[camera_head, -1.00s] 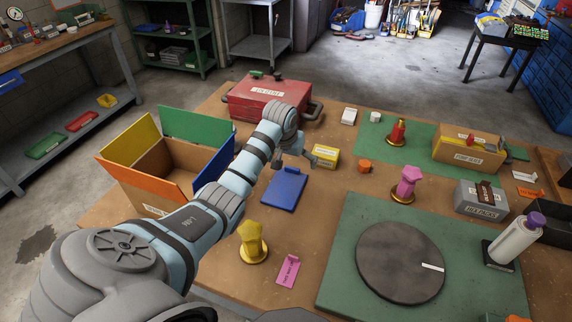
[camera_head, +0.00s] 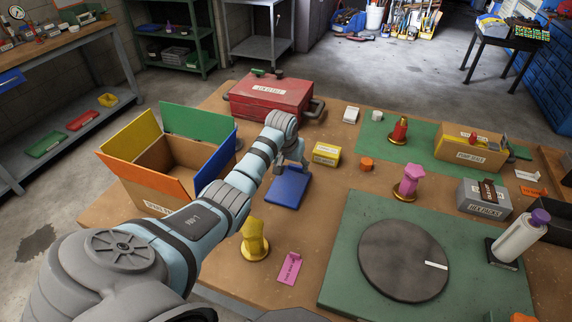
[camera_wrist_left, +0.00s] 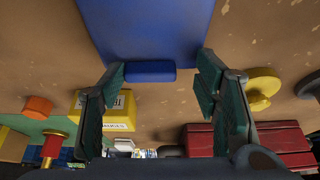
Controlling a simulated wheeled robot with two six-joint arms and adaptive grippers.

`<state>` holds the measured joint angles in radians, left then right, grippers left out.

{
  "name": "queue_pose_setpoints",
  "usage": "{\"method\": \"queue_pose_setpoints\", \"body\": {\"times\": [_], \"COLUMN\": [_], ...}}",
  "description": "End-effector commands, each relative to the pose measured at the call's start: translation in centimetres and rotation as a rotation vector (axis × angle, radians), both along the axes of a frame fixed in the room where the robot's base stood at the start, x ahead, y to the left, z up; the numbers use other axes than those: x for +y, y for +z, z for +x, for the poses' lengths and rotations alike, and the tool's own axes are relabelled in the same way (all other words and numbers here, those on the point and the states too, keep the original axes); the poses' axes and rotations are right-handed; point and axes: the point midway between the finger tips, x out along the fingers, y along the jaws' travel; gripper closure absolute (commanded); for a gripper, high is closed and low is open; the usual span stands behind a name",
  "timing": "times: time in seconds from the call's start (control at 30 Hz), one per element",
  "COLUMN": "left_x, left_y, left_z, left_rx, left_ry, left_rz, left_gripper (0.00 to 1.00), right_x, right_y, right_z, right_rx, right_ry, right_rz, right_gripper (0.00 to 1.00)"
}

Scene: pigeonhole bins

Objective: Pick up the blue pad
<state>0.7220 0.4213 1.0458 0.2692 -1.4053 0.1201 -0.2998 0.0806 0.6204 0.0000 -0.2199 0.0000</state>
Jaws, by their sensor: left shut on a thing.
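The blue pad (camera_head: 289,188) is a flat rectangular slab by the middle of the brown table, right of the open box. My left gripper (camera_head: 290,166) is at the pad's far end. In the left wrist view, the fingers (camera_wrist_left: 158,82) stand on both sides of the blue pad (camera_wrist_left: 150,30), which has a small raised blue bar at its near end. The pad appears to lie flat on the table; I cannot tell any lift. My right gripper is not in view.
An open box with coloured flaps (camera_head: 132,178) stands left of my arm. A red case (camera_head: 270,98) is behind, a yellow box (camera_head: 326,153) right of the gripper. A yellow knob (camera_head: 254,241) and pink tag (camera_head: 289,268) are nearer. A green mat with a dark disc (camera_head: 402,262) lies right.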

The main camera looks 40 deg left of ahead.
Motion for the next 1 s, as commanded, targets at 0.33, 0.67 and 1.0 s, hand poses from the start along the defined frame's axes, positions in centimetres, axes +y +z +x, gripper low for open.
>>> {"method": "queue_pose_setpoints", "body": {"times": [0.33,0.67,1.0], "left_x": [-0.5,-0.1,0.0], "left_y": [-0.5,4.9,17.1], "left_z": [-0.2,-0.2,-0.2], "left_rx": [0.011,0.004,0.003], "left_ry": [-0.002,0.002,0.003], "left_rz": [-0.013,-0.008,-0.007], "left_gripper": [0.62,0.89,0.89], "right_x": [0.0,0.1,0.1], "right_y": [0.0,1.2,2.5], "right_z": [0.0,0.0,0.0], "right_rx": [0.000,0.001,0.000], "right_ry": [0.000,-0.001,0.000], "right_rz": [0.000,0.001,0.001], "right_gripper": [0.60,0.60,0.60]}}
